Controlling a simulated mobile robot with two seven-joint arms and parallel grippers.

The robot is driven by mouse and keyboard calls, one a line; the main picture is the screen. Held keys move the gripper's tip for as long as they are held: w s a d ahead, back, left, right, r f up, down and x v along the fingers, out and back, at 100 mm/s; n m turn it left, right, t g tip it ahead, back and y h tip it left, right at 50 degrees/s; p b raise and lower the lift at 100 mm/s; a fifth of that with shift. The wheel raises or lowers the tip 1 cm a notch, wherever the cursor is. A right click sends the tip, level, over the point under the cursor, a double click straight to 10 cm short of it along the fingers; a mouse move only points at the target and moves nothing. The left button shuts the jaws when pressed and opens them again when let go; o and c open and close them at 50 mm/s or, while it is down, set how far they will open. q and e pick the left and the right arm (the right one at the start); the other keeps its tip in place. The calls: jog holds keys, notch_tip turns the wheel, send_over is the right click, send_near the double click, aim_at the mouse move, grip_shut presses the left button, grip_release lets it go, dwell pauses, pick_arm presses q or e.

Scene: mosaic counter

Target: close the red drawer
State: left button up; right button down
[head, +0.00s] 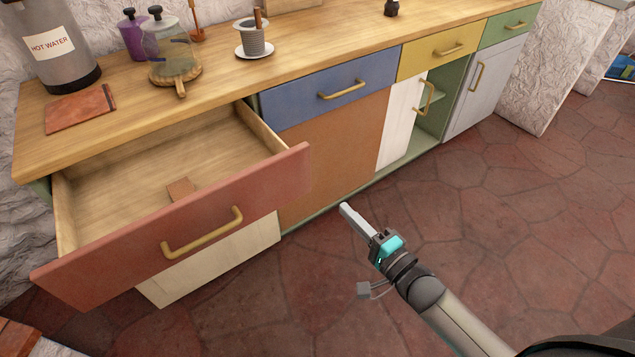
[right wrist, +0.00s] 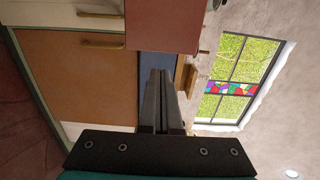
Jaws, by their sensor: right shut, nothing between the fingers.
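The red drawer (head: 150,242) stands pulled far out at the left end of the counter in the head view. Its gold handle (head: 202,233) is on the front, and a small brown block (head: 181,189) lies inside. The drawer front also shows at the top of the right wrist view (right wrist: 165,25). My right gripper (head: 345,209) is shut and empty, in front of the brown cabinet door and to the right of the red drawer, apart from it. Its shut fingers also show in the right wrist view (right wrist: 160,78). My left gripper is not in view.
The blue drawer (head: 299,106), yellow drawer (head: 420,59) and green drawer (head: 520,20) look shut. The brown door (head: 335,150) is flat beside the red drawer. A hot water dispenser (head: 58,50) and brown board (head: 75,110) are on the counter. The tiled floor (head: 480,230) is clear.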

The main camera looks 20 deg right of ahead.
jog(key=b, duration=0.2)
send_near(309, 173)
jog(key=w, duration=0.3)
jog(key=shift+w+a+b, duration=0.35)
jog(key=shift+w, duration=0.2)
jog(key=shift+w+a+b, duration=0.35)
jog(key=shift+w+a, duration=0.05)
jog(key=shift+w, duration=0.15)
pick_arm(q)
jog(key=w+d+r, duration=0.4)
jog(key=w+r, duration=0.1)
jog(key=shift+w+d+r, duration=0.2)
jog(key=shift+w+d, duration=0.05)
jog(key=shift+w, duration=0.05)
pick_arm(e)
jog(key=shift+w+a, duration=0.2)
jog(key=shift+w, duration=0.5)
